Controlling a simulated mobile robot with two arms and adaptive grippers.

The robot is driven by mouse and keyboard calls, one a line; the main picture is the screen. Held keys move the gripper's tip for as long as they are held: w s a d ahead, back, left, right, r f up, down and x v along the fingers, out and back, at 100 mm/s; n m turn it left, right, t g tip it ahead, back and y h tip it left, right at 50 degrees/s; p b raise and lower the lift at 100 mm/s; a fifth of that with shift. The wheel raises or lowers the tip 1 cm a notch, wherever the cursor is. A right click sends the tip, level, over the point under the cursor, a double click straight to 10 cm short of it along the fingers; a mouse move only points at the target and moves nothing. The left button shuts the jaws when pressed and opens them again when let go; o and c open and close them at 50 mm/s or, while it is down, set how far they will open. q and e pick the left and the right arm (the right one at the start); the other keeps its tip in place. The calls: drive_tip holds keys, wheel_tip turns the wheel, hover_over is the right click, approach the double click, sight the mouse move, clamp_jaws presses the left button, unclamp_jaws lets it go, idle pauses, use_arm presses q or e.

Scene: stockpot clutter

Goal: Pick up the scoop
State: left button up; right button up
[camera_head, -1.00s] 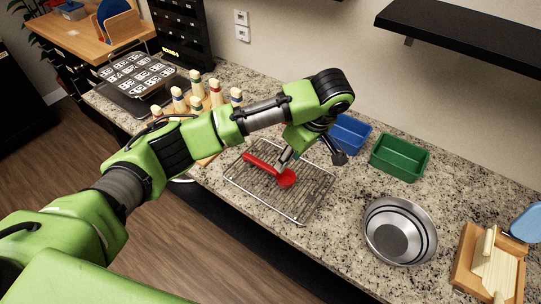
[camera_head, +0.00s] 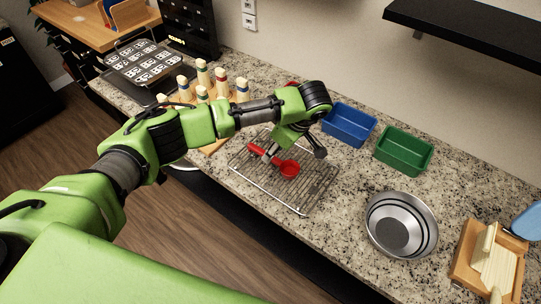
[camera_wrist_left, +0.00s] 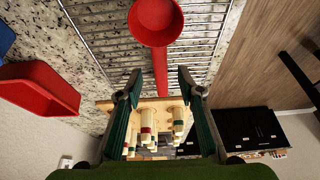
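The red scoop (camera_head: 289,170) lies on a wire rack (camera_head: 304,208), its round bowl to the right and its handle reaching up-left. In the left wrist view the scoop's bowl (camera_wrist_left: 156,22) is at the top, with the handle running down between my fingers. My left gripper (camera_head: 270,154) is over the handle, partly hidden by its own wrist. In the wrist view the left gripper's (camera_wrist_left: 159,80) fingers are spread on either side of the handle, with gaps visible. I cannot tell how high they are above the rack. My right gripper is not in view.
A blue bin (camera_head: 349,125) and a green bin (camera_head: 404,151) stand behind the rack. A red bin (camera_wrist_left: 38,90) is mostly hidden by my arm in the head view. Metal bowls (camera_head: 401,226) are at right. A wooden block with several pegs (camera_head: 203,74) is at left.

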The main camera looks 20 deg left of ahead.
use_arm(q)
drive_tip(key=shift+x, duration=1.55)
clamp_jaws()
drive_tip(key=shift+r, duration=0.1)
